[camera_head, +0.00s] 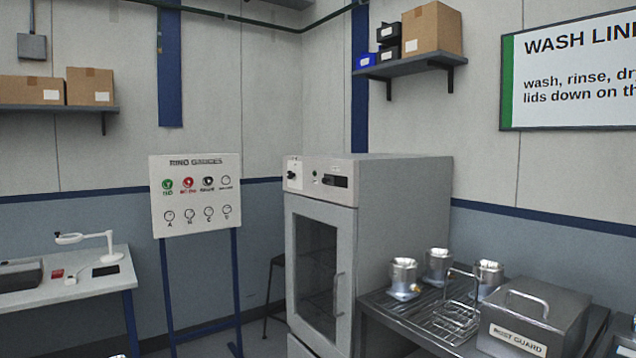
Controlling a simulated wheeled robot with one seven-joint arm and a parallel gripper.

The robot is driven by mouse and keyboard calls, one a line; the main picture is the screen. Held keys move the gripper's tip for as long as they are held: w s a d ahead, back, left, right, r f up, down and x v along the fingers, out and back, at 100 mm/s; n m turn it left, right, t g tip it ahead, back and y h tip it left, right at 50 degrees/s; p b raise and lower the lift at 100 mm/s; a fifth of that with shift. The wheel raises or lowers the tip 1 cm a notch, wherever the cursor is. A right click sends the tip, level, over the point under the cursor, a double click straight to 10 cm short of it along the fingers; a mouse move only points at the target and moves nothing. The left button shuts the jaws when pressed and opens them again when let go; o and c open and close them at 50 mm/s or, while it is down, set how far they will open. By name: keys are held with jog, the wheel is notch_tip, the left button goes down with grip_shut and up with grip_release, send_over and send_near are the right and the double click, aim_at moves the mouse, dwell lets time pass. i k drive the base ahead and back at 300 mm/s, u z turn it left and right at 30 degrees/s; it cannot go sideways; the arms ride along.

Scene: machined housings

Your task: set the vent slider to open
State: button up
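A grey drying cabinet (395,215) with a dark-windowed door (315,262) stands in the middle. The door looks shut and has a vertical handle (338,294). The control panel (318,173) on its upper front has a white plate with a dark knob (292,174) at the left. A dark slotted piece (335,181) sits right of centre on the panel. It may be the vent slider, but it is too small to tell which way it is set. Its markings are not readable.
A white table (70,287) is further left. A stool (275,290) stands behind.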

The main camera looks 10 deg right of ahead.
aim_at(327, 179)
jog(key=i, duration=1.65)
jog(key=u, duration=0.15)
